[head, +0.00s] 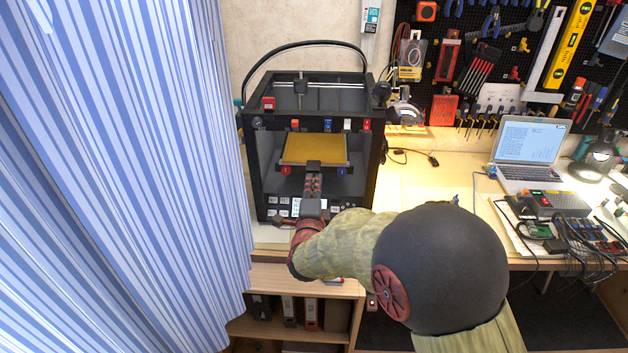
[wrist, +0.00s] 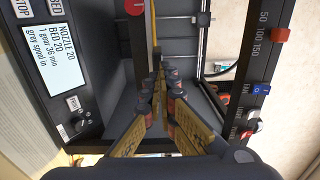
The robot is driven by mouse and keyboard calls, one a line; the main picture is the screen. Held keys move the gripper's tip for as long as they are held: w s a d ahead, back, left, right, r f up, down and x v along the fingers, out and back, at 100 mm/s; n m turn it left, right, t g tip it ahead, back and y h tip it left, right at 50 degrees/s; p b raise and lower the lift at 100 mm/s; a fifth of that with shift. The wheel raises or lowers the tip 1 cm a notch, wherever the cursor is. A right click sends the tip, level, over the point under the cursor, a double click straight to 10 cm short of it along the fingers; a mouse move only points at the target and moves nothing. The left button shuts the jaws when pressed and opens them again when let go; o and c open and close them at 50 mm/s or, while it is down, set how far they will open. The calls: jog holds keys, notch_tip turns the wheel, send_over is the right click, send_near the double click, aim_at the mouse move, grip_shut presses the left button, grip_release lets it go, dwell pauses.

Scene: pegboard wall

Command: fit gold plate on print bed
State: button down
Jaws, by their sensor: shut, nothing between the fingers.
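The gold plate (head: 318,147) lies flat, with its front edge towards me, inside the black 3D printer. Whether the plate is fully seated, I cannot tell. My gripper (head: 313,166) is at the printer's open front, with its tips close to the plate's front edge. In the wrist view my gripper (wrist: 159,75) has its fingertips together with nothing seen between them. The plate is nearly edge-on or hidden behind the fingers there.
The printer's frame (head: 257,165) surrounds the opening on both sides. Its control panel with a lit screen (wrist: 47,57) is close to my gripper. A striped curtain (head: 120,170) hangs at the left. A laptop (head: 528,150) and electronics stand on the bench at right.

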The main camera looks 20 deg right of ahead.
jog(key=shift+v, duration=2.8)
